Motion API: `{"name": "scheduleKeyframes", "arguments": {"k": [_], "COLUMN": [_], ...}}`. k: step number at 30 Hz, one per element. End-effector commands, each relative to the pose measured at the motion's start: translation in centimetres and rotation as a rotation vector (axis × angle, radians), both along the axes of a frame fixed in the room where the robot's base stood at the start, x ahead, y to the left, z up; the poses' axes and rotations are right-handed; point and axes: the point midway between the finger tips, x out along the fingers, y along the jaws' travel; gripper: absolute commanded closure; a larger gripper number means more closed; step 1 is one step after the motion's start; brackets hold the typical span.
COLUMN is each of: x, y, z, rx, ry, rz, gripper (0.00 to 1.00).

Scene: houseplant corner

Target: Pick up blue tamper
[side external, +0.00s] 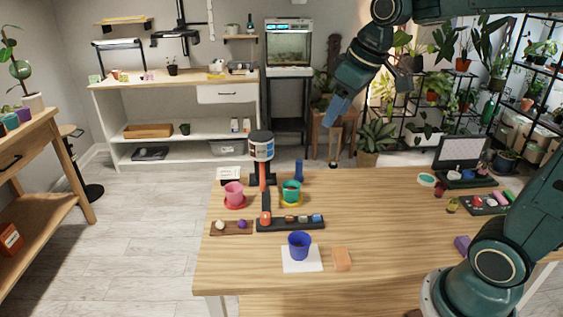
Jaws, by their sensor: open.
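A slim blue upright piece (299,170), which looks like the blue tamper, stands near the back edge of the wooden table, behind the green pot. My gripper (332,122) is up in the air above and to the right of it, behind the table's back edge in the picture. It is open and well apart from the blue piece. Its fingertips are small and hard to make out. Nothing shows between them.
A green pot (291,191) stands in front of the blue piece. A pink pot (234,192), a black stand with a white-and-blue can (261,146), a black tray (268,226) and a blue pot (299,246) are nearby. The table's middle right is clear.

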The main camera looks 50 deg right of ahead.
Motion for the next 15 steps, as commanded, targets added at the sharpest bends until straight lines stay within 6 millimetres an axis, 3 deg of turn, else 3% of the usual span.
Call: {"name": "scheduleKeyframes", "arguments": {"k": [8,15], "x": [6.5,11.6], "y": [-3.6,-7.2], "z": [-1.4,-3.8], "rx": [-0.007,-0.009], "ry": [0.038,0.064], "rz": [0.046,0.092], "gripper": [0.50,0.50]}}
